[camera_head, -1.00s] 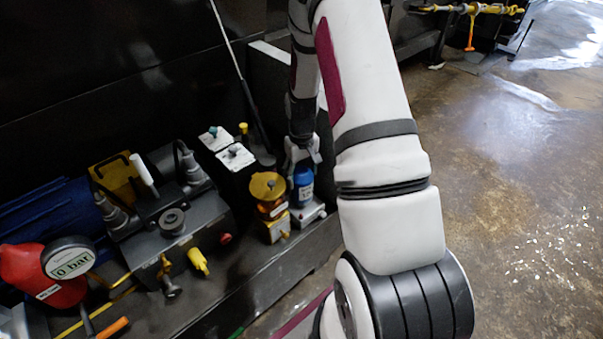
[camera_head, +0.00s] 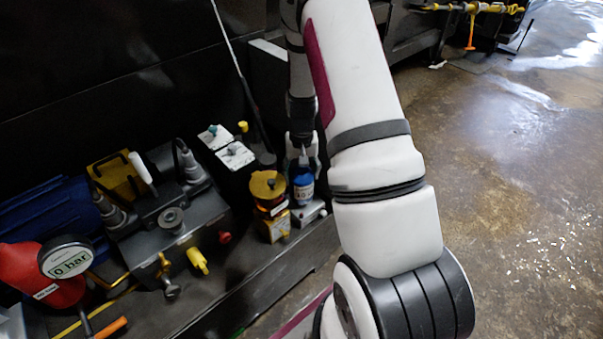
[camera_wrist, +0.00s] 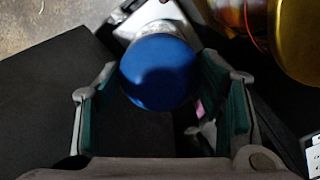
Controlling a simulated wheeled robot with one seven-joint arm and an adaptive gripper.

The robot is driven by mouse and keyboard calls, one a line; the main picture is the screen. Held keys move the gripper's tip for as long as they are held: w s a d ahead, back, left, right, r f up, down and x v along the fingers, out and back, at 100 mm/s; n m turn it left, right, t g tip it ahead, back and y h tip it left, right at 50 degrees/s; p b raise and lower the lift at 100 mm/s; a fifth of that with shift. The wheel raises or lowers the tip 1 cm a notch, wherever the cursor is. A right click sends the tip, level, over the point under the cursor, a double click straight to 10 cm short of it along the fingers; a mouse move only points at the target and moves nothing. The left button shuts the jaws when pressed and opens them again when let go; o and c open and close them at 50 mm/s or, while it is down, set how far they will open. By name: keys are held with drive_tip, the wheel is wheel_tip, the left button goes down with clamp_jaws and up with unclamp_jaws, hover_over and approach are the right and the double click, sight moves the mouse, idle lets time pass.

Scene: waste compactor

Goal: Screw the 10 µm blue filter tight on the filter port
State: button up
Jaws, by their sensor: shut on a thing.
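The blue filter (camera_head: 303,188), a cylinder with a white label, stands upright on the pale filter port block (camera_head: 313,215). In the wrist view its round blue top (camera_wrist: 160,72) lies between the two green-padded fingers. My gripper (camera_head: 304,165) comes down from above and is shut on the filter; it also shows in the wrist view (camera_wrist: 163,88). In the wrist view, part of the white port block (camera_wrist: 125,22) shows beyond the filter. The threads and the seat are hidden, so I cannot tell how tight the joint is.
A yellow-topped filter unit (camera_head: 268,186) stands close to the left; its gold side (camera_wrist: 296,40) also shows in the wrist view. A pressure gauge (camera_head: 68,259) reads 0 bar. White-topped boxes (camera_head: 235,155) sit behind. The floor to the right is open.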

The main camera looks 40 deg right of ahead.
drive_tip(key=m, duration=0.3)
drive_tip(key=shift+w+m, duration=0.1)
drive_tip(key=shift+m, duration=1)
drive_tip(key=shift+m, duration=1)
drive_tip(key=m, duration=0.3)
drive_tip(key=shift+m, duration=0.3)
